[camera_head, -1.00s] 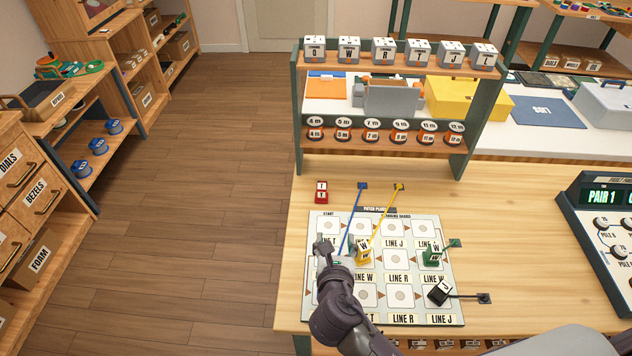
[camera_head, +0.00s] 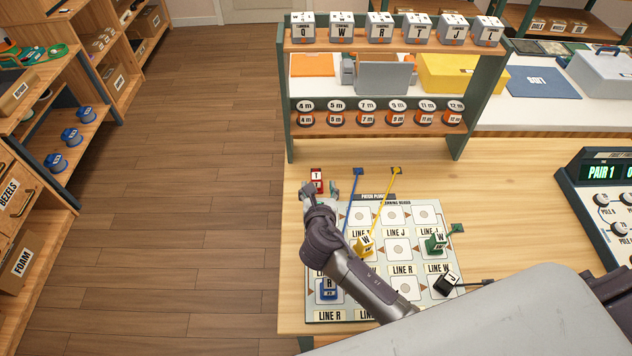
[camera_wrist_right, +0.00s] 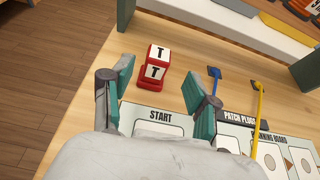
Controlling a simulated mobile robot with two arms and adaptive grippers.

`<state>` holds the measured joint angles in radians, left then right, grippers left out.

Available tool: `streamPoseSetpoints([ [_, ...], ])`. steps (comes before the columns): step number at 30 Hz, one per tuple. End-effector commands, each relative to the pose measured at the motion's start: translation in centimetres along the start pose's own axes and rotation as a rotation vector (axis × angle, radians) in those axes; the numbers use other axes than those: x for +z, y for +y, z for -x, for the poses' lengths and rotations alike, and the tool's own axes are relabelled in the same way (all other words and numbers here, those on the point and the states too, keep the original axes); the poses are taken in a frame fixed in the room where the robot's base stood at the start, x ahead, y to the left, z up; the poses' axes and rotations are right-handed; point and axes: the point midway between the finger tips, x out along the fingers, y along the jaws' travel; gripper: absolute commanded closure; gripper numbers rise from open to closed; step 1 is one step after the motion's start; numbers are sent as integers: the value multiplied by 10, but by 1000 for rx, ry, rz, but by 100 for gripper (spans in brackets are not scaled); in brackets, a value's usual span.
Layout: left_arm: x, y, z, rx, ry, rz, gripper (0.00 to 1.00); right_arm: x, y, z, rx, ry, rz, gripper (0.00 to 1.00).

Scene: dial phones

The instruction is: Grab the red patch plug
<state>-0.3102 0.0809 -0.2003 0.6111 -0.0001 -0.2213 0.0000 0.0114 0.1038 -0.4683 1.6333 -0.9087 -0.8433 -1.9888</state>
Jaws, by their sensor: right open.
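The red patch plug (camera_head: 316,176) stands on the wooden table just beyond the top left corner of the patch board (camera_head: 443,214). It is a small red block with white T labels, and in the right wrist view the red plug (camera_wrist_right: 154,72) shows ahead, roughly between the fingers. My right gripper (camera_head: 321,189) is open and empty, on the near side of the plug. In the right wrist view its teal-padded fingers (camera_wrist_right: 159,86) are spread apart, with the plug slightly beyond them. My left gripper is not in view.
A yellow plug (camera_head: 363,243), a green plug (camera_head: 436,243), a blue plug (camera_head: 328,288) and a black plug (camera_head: 446,284) are on the board. Blue and yellow cords run to its far edge. A shelf rack (camera_head: 290,120) stands behind. Table left of the red plug is clear.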

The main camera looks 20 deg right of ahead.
Motion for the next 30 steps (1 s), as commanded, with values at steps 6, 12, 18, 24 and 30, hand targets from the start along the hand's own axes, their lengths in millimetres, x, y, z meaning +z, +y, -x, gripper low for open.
streamPoseSetpoints([
  [6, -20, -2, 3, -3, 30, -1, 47, 2, 4, -27, -2, 1, -2, 41],
  [12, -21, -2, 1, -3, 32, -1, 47, 0, 5, -50, 0, 0, -1, 41],
  [18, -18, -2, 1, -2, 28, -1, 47, 0, 4, -52, 0, 1, -1, 41],
  [24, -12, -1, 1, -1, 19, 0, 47, 0, 4, -51, 0, 1, -1, 64],
  [30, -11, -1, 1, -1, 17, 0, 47, 0, 4, -51, 0, 1, -1, 97],
])
